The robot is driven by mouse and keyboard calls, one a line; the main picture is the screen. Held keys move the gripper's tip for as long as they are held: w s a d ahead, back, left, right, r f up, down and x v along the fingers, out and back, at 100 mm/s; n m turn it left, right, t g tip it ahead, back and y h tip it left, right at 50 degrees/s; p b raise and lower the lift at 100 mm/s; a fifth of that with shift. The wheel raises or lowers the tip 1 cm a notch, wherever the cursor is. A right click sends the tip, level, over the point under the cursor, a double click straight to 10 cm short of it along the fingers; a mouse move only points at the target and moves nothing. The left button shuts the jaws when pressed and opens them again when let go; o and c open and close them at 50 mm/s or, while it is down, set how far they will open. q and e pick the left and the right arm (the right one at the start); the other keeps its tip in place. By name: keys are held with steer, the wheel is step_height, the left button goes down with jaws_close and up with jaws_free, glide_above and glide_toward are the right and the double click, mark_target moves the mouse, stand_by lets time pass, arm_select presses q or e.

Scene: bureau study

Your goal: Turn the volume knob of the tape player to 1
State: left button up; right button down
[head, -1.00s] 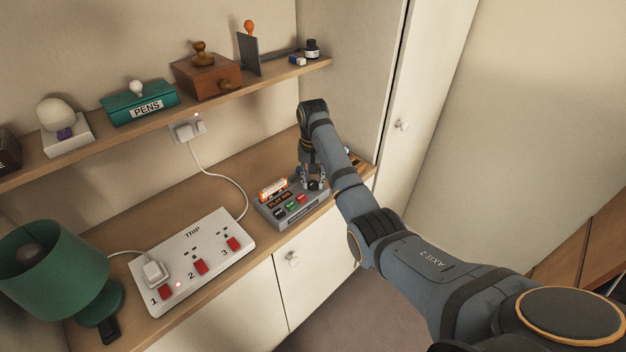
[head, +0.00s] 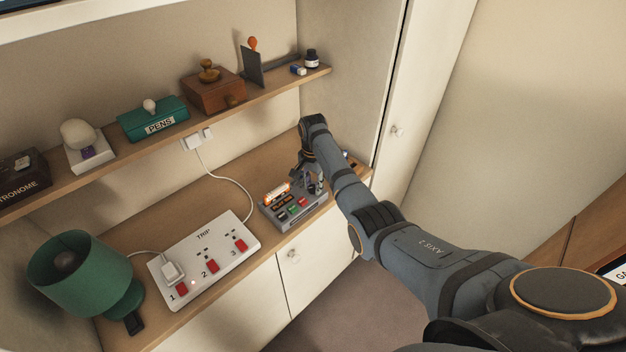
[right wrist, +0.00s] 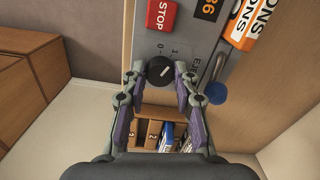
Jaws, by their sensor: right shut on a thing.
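The grey tape player (head: 300,217) sits on the desk near its right end, with red and green buttons and an orange-and-white cassette (head: 276,193) at its back. In the right wrist view its round dark volume knob (right wrist: 160,71) shows a white pointer line slanting up and to the right. Small 0 and 1 marks are printed beyond the knob, the 0 to the left and the 1 to the right. My right gripper (head: 314,187) is shut on the knob, one finger on each side. The same gripper shows in the wrist view (right wrist: 160,80). My left gripper is out of view.
A white power strip (head: 222,275) with red switches and a green lamp (head: 80,272) stand left of the player. A red STOP button (right wrist: 161,15) and blue round part (right wrist: 216,93) lie near the knob.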

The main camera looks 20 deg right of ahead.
mark_target(313, 187)
steer(key=shift+m, duration=0.5)
steer(key=c, duration=1)
jaws_free()
steer(key=shift+r, duration=0.3)
step_height(313, 187, up, 12)
steer(key=shift+f, duration=0.25)
